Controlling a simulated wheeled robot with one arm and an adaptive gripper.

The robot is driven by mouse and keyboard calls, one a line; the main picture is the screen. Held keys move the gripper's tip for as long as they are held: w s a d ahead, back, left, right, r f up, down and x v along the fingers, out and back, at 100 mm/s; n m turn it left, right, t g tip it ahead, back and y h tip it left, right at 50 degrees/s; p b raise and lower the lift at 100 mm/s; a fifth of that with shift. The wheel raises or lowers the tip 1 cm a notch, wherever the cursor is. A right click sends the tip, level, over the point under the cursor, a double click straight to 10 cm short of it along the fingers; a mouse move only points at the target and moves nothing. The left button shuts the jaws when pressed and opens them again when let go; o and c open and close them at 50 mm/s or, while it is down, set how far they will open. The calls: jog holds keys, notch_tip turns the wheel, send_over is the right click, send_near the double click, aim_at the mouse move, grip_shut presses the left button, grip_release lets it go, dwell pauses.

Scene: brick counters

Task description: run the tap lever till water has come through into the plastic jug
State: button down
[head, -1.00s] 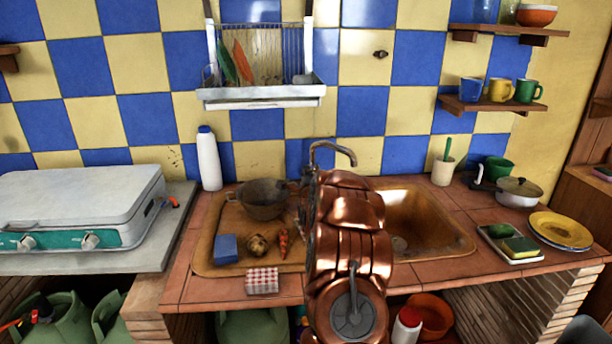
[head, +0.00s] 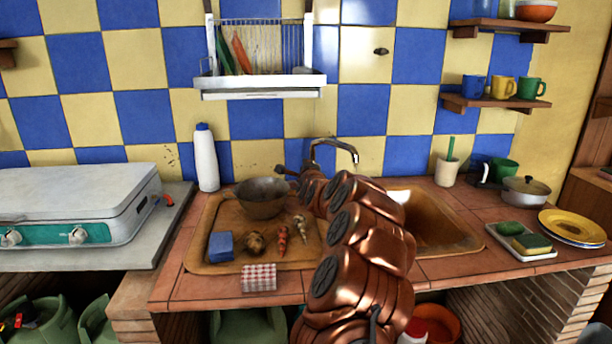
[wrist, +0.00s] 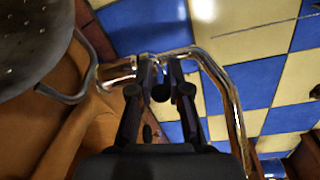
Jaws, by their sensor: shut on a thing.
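The chrome tap (head: 335,143) stands at the back of the sink, its spout curving right over the basin. In the wrist view the tap's pipe (wrist: 230,95) bends down right of my fingers. My gripper (wrist: 161,78) is shut at the tap's body, apparently on the lever, which the fingers mostly hide. In the head view my gripper (head: 291,172) is a small dark shape just left of the tap. I cannot make out water at the spout. No plastic jug is clear in view; my copper arm hides part of the basin.
The copper-coloured sink (head: 430,240) lies right of my arm. A metal colander (head: 262,198) stands close left of my gripper; it also fills the wrist view's upper left (wrist: 30,45). A blue sponge (head: 221,246) and vegetables lie on the drainboard. A white bottle (head: 207,160) stands behind.

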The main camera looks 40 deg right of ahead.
jog(key=shift+d+r+p, duration=0.1)
jog(key=shift+r+p, duration=0.25)
jog(key=shift+r, duration=0.15)
jog(key=shift+g, duration=0.3)
jog(key=shift+f, duration=0.1)
jog(key=c, duration=1.1)
grip_release()
jog(key=shift+c, duration=0.2)
jog(key=v, duration=1.2)
